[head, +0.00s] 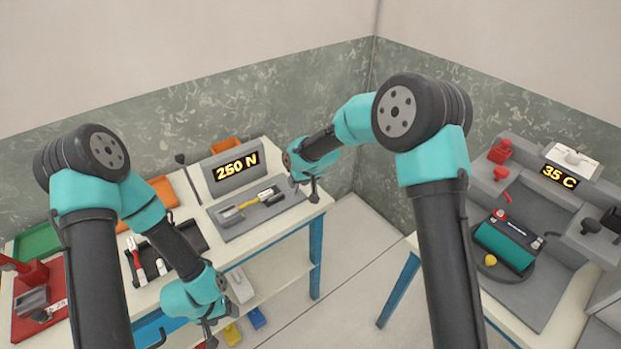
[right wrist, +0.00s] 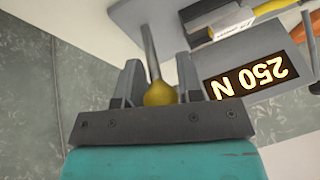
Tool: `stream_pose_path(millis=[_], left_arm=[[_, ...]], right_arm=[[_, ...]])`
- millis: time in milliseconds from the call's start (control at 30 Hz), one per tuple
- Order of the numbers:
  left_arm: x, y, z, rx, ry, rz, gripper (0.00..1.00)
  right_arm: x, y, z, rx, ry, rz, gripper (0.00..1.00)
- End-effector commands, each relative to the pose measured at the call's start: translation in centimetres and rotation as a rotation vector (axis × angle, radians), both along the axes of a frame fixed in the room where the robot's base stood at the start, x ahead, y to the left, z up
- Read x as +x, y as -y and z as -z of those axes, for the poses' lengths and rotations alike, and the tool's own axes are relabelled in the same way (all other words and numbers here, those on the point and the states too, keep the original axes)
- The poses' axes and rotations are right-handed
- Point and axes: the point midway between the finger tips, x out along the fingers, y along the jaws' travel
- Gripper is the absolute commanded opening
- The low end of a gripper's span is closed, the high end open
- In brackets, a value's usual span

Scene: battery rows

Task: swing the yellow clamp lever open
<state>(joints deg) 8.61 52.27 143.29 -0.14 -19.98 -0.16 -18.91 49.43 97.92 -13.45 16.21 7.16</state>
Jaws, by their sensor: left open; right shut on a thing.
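The clamp lever is a grey rod (right wrist: 150,48) with a yellow ball knob (right wrist: 160,93), seen in the right wrist view. My right gripper (right wrist: 158,85) is shut on the knob, one finger on each side. In the head view my right gripper (head: 305,182) is at the right end of the grey fixture plate (head: 232,233) by the 250 N display, and it hides the knob. A yellow bar (head: 258,203) with grey and black end parts lies on that plate. My left gripper (head: 208,328) is open, low in front of the left table, apart from the lever.
The 250 N display (head: 237,172) stands behind the plate. A black tray (head: 155,258) with tools, a green bin (head: 37,242) and a red fixture (head: 28,298) are to the left. Another table holds a teal roll (head: 505,247) and a 35 C display (head: 558,176). Floor lies between the tables.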

Motion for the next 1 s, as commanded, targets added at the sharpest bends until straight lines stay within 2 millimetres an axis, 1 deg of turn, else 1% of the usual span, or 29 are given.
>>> stream_pose_path(millis=[100, 400, 1000], left_arm=[[0.0, 0.0, 0.0, 0.000, 0.000, 0.000, 0.64], [0.0, 0.0, 0.0, 0.000, 0.000, 0.000, 0.64], [0.0, 0.0, 0.0, 0.000, 0.000, 0.000, 0.64]], right_arm=[[-0.7, -0.3, 0.4, -0.003, -0.007, -0.011, 0.00], [-1.8, 0.2, 1.2, -0.005, -0.011, -0.015, 0.00], [-2.1, 0.4, 1.6, -0.005, -0.014, -0.014, 0.00]])
